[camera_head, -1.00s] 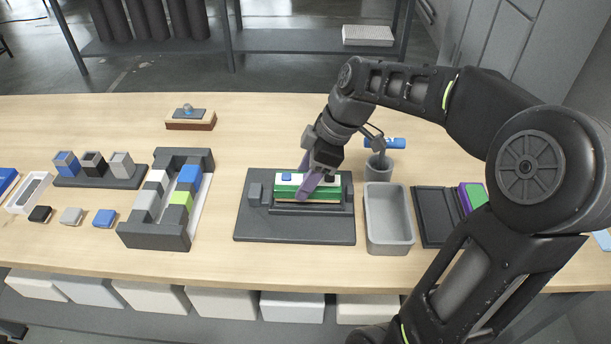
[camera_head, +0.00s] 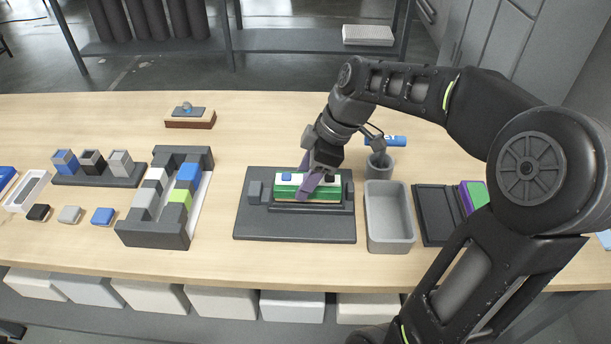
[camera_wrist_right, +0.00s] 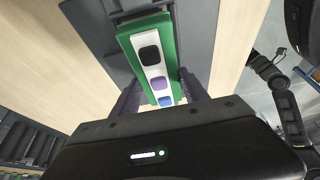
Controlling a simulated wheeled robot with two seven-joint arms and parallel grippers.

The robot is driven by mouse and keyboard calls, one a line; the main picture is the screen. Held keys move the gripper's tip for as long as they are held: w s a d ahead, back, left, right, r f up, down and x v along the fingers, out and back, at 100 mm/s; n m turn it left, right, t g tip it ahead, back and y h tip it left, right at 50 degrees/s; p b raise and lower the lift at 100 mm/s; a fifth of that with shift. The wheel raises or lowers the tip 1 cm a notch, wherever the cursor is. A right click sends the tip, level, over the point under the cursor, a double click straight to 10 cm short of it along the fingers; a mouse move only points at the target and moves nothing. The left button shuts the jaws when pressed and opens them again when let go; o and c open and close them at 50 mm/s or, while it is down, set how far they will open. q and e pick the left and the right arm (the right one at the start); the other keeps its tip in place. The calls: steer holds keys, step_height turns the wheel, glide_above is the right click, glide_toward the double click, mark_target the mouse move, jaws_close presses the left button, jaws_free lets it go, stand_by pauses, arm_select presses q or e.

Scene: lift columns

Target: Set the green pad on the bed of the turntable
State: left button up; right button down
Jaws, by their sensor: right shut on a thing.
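A green block (camera_head: 331,192) with a white strip and coloured buttons on top is in the middle of the table. It also shows in the right wrist view (camera_wrist_right: 143,25), with black, purple and blue buttons. My right gripper (camera_head: 307,187) is shut on it, its purple fingers at the block's sides. The block is at the raised middle of a dark grey fixture (camera_head: 260,230); a thin tan layer shows under its front edge. I cannot tell whether this fixture is the turntable, or whether its weight rests there. My left gripper is not in view.
A grey tray (camera_head: 389,240) stands just right of the fixture, beside a dark holder (camera_head: 432,215) with purple and green pieces. A grey cup (camera_head: 378,168) is behind the tray. A dark frame with coloured blocks (camera_head: 152,233) is left. Bare table lies between frame and fixture.

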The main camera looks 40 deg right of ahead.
steer(key=shift+f, duration=0.2)
stand_by(0.5)
steer(key=shift+c, duration=0.9)
jaws_free()
steer(key=shift+r, duration=0.1)
steer(key=shift+r+p, duration=2.1)
steer(key=shift+r, duration=1.35)
steer(key=shift+f, duration=0.1)
